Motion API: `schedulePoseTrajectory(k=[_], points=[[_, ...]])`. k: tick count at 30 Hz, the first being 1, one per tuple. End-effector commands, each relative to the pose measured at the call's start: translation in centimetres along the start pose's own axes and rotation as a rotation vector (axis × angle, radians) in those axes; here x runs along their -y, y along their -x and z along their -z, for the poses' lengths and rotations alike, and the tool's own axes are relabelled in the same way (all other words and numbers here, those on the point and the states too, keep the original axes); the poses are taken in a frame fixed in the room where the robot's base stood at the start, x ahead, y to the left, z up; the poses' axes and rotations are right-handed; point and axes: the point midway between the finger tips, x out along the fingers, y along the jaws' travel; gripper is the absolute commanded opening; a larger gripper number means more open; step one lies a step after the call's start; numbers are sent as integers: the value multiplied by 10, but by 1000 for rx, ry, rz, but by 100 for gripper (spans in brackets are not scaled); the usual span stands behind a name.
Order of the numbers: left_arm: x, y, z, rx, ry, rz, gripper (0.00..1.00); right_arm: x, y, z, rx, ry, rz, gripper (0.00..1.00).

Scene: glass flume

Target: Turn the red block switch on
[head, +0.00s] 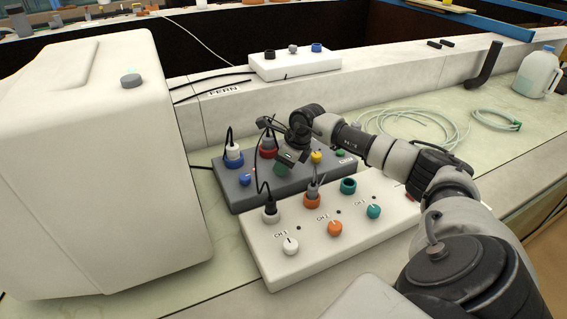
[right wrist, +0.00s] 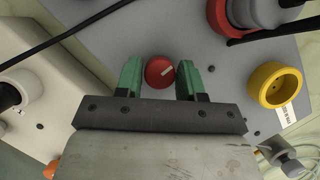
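A round red knob (right wrist: 159,72) with a white pointer line sits on the grey block (right wrist: 215,85). In the right wrist view its pointer slants up to the right. My right gripper (right wrist: 160,80) is open over the knob, with a green-padded finger on each side and a visible gap to each. In the head view my right gripper (head: 284,163) is over the middle of the grey block (head: 240,198) and hides the knob. A red socket (head: 268,152) with a plug in it stands behind the gripper. My left gripper is not in view.
The white block (head: 270,245) with sockets, plugs and knobs lies in front of the grey block. A yellow socket (right wrist: 275,85) is right of the gripper. Black cables (right wrist: 85,22) run close by. A large white housing (head: 90,170) stands at left.

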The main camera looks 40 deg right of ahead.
Motion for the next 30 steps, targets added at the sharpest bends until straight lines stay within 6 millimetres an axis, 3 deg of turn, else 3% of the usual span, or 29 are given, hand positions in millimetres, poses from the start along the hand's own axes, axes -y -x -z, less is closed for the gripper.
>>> schedulePoseTrajectory(k=[1,6,17,30], points=[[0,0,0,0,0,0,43,0,0,0,0,0,0,31],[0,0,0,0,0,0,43,0,0,0,0,0,0,9],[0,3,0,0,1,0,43,0,1,0,1,-66,29,9],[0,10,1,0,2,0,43,-2,1,-1,2,-396,166,9]])
